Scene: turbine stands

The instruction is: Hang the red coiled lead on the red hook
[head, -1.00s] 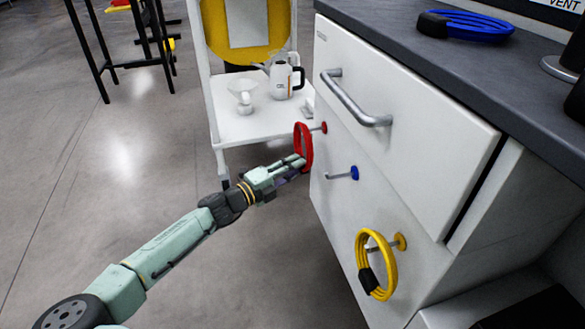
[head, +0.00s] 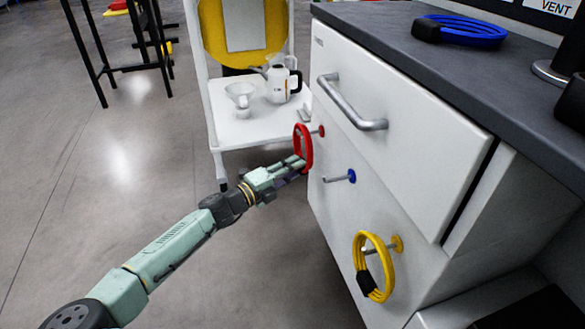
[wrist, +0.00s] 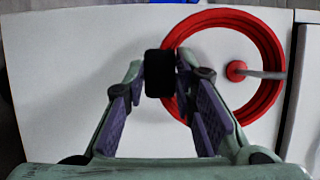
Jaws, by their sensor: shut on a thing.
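The red coiled lead (head: 303,147) hangs upright beside the cabinet's white front; it also shows in the wrist view (wrist: 265,35). My gripper (head: 297,164) is shut on the coil's black wrap (wrist: 160,73), at the ring's left side in the wrist view. The red hook (wrist: 237,71) appears inside the ring's opening there, its grey peg pointing right. In the head view the red hook's round base (head: 321,130) is just right of the coil. The ring seems to be around the peg; I cannot tell whether it touches it.
Below are a blue hook (head: 351,176), empty, and a yellow hook (head: 397,243) with a yellow coil (head: 361,262). A drawer handle (head: 350,105) juts out above right. A white cart (head: 245,130) with a kettle stands behind. A blue coil (head: 468,32) lies on the countertop.

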